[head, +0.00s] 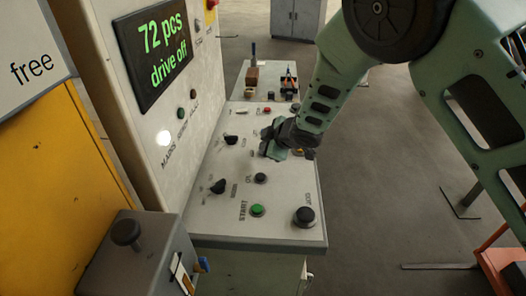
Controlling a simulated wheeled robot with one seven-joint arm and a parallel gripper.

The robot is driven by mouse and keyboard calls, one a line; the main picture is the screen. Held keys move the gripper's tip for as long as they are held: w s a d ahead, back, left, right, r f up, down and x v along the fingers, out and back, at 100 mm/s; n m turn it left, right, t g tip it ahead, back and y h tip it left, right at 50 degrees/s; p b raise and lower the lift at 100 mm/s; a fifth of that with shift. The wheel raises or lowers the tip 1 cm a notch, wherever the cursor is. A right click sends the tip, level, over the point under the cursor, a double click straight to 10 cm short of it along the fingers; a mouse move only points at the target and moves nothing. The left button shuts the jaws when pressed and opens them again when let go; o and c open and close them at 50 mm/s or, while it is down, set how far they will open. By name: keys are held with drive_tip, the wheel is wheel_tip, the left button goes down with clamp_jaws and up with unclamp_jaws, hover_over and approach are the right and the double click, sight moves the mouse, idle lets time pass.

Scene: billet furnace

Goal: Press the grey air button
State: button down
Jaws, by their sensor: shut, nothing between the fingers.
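The control panel (212,213) slopes away from me and carries several buttons and knobs. My gripper (268,148) is over the middle right of the panel, shut and empty, with its tips pointing down and left. I cannot tell whether the tips touch the panel. I cannot make out a grey air button; the gripper covers part of the panel. A green button (257,210) marked START and a large black button (305,215) are at the near edge. A smaller dark button (260,178) lies between them and the gripper.
Black knobs (218,186) and (232,139) stand left of the gripper. A red button (267,110) is farther back. A display (152,52) reads "72 pcs drive off". A grey box (135,262) with a black knob is at the near left. Open floor lies right of the panel.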

drive_tip(key=shift+f, duration=0.2)
drive_tip(key=shift+r, duration=0.1)
drive_tip(key=shift+r+p, duration=0.45)
drive_tip(key=shift+r, duration=0.3)
drive_tip(key=shift+r, duration=0.15)
wheel_tip(320, 180, up, 4)
drive_tip(key=p, duration=0.3)
drive_tip(key=shift+r, duration=0.35)
idle(0.6)
